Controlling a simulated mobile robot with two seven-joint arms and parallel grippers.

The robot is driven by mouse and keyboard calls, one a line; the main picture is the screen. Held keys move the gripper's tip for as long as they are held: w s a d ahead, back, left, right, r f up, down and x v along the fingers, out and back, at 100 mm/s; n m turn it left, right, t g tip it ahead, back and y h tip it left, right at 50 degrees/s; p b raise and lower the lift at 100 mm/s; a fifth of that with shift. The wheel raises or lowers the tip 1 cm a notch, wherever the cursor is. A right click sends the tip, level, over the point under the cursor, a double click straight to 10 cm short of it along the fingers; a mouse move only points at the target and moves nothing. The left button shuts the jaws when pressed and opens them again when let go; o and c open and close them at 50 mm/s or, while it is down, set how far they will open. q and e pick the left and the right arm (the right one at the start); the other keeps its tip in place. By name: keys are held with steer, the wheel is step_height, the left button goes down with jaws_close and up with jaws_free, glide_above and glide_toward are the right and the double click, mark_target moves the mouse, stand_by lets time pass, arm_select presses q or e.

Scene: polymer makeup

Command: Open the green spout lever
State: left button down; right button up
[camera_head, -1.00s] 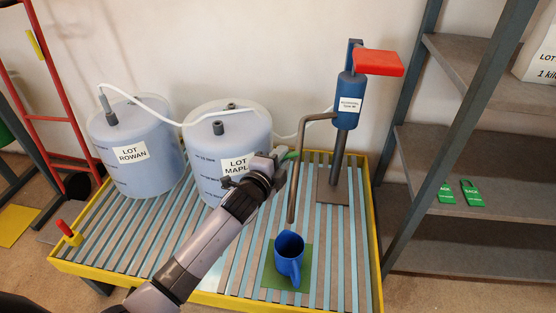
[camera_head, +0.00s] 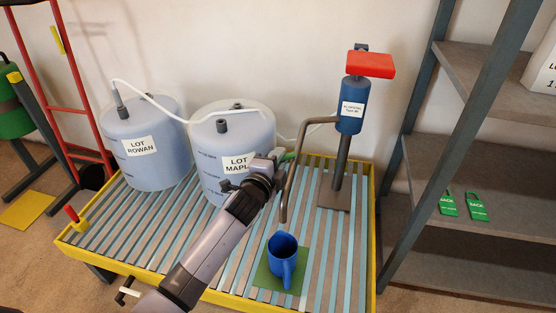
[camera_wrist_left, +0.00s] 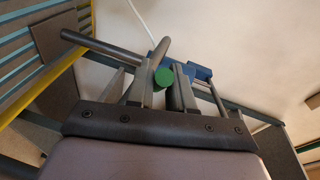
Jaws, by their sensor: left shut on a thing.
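The green spout lever (camera_head: 290,156) shows as a small green tip at my left gripper (camera_head: 281,157), beside the bent brown spout pipe (camera_head: 291,180). In the left wrist view the lever's round green end (camera_wrist_left: 163,76) sits between the fingers of my left gripper (camera_wrist_left: 161,84), which is shut on it. The rest of the lever is mostly hidden. The spout comes from a blue pump (camera_head: 351,112) with a red top handle (camera_head: 370,65). A blue mug (camera_head: 284,258) stands upright on a green pad (camera_head: 262,280) near the spout's lower end. My right gripper is not in view.
Two pale drums stand at the back left, LOT ROWAN (camera_head: 141,148) and LOT MAPLE (camera_head: 233,142); my left arm passes in front of LOT MAPLE. All stand on a slatted table with a yellow rim (camera_head: 190,286). A grey shelf rack (camera_head: 462,165) stands right.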

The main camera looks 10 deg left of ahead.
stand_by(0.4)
arm_select(q)
steer(key=c, duration=1.1)
jaws_free()
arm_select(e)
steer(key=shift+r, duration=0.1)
arm_select(q)
steer(key=p+v, duration=0.2)
steer(key=v, duration=0.5)
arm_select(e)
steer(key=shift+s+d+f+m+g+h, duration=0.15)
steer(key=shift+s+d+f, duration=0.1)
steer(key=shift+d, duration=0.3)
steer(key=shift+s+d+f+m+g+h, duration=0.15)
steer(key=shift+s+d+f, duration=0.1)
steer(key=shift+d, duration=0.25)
arm_select(q)
steer(key=shift+s, duration=0.1)
